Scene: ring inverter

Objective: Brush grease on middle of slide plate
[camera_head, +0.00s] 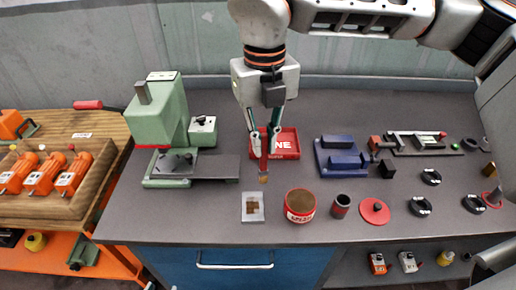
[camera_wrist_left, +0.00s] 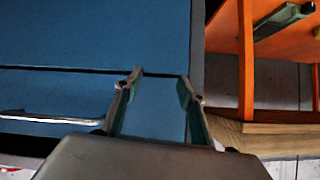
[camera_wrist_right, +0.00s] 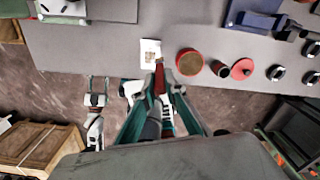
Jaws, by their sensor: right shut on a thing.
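My right gripper (camera_head: 264,136) is shut on a brush with a red handle (camera_head: 265,155), which hangs upright with its brown bristles down. In the right wrist view the brush (camera_wrist_right: 159,78) points at a small pale plate (camera_wrist_right: 150,45). This plate (camera_head: 253,216), taken as the slide plate, lies on the grey bench and has brown patches in its middle. The bristle tip shows just behind the plate in the head view and seems apart from it. An open red tin (camera_head: 300,218) with brown contents stands right of the plate. My left gripper (camera_wrist_left: 158,90) is open and empty before a blue drawer front.
A green press (camera_head: 165,115) stands at left. A red tray (camera_head: 288,147) lies behind the brush. A dark cup (camera_head: 340,206), a red lid (camera_head: 375,211) and black rings (camera_head: 431,177) lie to the right, with a blue fixture (camera_head: 340,160) behind. Bare bench lies left of the plate.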

